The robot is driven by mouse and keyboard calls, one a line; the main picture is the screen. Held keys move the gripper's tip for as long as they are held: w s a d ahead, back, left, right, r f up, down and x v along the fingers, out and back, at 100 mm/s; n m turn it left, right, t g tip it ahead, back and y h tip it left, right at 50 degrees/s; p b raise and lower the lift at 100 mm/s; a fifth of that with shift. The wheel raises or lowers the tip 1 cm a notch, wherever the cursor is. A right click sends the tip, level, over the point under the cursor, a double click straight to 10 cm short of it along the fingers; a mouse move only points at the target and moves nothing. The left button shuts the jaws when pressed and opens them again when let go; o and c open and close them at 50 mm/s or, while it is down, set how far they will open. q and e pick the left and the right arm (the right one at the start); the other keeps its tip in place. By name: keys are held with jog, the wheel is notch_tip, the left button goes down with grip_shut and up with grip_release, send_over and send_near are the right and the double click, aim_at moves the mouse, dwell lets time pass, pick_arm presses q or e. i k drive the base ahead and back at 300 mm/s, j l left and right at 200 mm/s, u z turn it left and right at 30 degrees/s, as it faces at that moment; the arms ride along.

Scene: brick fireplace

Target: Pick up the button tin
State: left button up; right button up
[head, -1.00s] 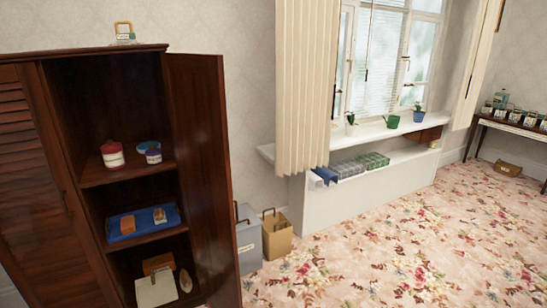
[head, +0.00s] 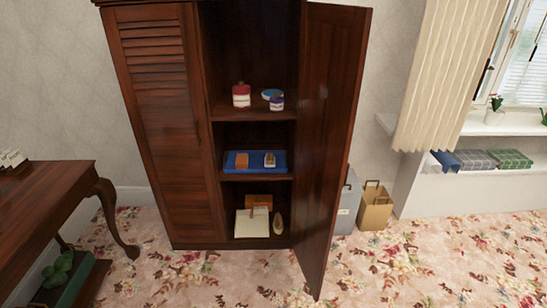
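A dark wooden cabinet (head: 155,130) stands ahead with its right door (head: 335,120) open. On its upper shelf are a red and white container (head: 241,95), a small purple and white container (head: 277,104) and a round blue item (head: 271,94) partly behind it. I cannot tell which of these, if any, is the button tin. The middle shelf holds a blue tray (head: 230,162) with an orange-brown item (head: 242,161) and a pale-topped item (head: 269,160). The bottom holds a cream item (head: 251,225), a brown box (head: 259,202) and an oval item (head: 278,224). Neither gripper shows.
A dark wooden table (head: 45,195) with curved legs stands at the left. A grey box (head: 347,205) and a tan bag (head: 375,208) stand right of the open door. The patterned carpet (head: 210,280) before the cabinet is clear, apart from the door's swing.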

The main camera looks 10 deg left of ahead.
aim_at(242, 100)
jog(key=i+l+u, duration=0.3)
jog(key=u, duration=0.15)
jog(key=i+l+u, duration=0.25)
jog(key=l+u, duration=0.25)
jog(key=i+l+u, duration=0.1)
jog(key=l, duration=0.25)
jog(key=i+l+u, duration=0.1)
jog(key=l, duration=0.2)
jog(key=i+l+u, duration=0.1)
jog(key=l, duration=0.25)
